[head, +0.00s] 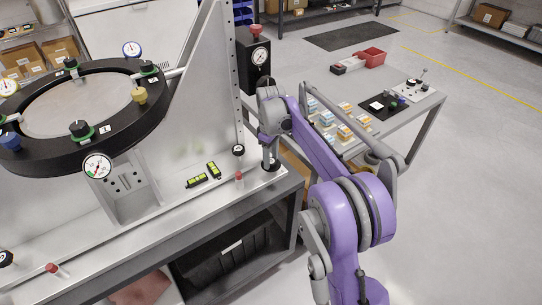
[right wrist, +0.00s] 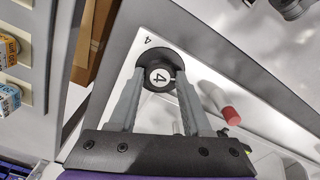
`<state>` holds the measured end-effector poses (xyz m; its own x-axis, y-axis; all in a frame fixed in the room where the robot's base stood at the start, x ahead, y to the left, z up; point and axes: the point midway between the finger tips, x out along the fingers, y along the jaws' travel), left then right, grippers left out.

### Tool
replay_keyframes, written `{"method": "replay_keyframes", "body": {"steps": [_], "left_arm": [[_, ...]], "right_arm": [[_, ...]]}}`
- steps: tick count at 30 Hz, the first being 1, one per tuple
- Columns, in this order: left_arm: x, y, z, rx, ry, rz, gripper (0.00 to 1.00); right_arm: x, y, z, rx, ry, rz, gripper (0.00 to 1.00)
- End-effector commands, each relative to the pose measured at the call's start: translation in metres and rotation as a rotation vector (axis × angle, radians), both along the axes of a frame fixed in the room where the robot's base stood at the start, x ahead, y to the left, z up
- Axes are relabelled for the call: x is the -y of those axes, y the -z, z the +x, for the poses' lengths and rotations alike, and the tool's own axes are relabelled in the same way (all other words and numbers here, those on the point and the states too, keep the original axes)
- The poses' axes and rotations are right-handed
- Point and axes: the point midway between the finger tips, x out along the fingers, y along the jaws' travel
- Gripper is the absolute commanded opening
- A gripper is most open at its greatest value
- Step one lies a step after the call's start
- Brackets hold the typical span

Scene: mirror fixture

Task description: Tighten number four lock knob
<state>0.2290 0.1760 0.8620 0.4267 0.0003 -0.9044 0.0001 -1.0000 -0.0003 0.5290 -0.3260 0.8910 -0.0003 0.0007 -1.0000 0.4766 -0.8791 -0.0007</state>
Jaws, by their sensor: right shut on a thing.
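The number four lock knob (right wrist: 158,78) is a round black knob with a white "4" disc on top, set on a pale plate marked 4. My right gripper (right wrist: 159,72) is shut on it in the right wrist view, with one grey finger on each side. In the head view, my right gripper (head: 268,150) points down at the front right corner of the fixture base (head: 120,225). The knob's black lower part (head: 271,166) shows just below the fingers. My left gripper is not in view.
A red-capped pin (head: 239,178) stands close to the left of the knob and shows in the right wrist view (right wrist: 229,114). Another black knob (head: 238,150) and an upright plate (head: 212,80) are nearby. The mirror ring (head: 60,165) is left. A side table (head: 425,110) stands right.

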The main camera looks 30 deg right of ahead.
Motion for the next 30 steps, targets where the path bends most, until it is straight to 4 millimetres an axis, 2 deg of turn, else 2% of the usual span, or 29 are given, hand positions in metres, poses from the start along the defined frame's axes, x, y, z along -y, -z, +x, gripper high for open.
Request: {"method": "replay_keyframes", "body": {"steps": [30], "left_arm": [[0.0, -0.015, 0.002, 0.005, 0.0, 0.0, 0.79]], "right_arm": [[0.001, -0.001, 0.0, 0.001, 0.966, -0.002, 0.0]]}}
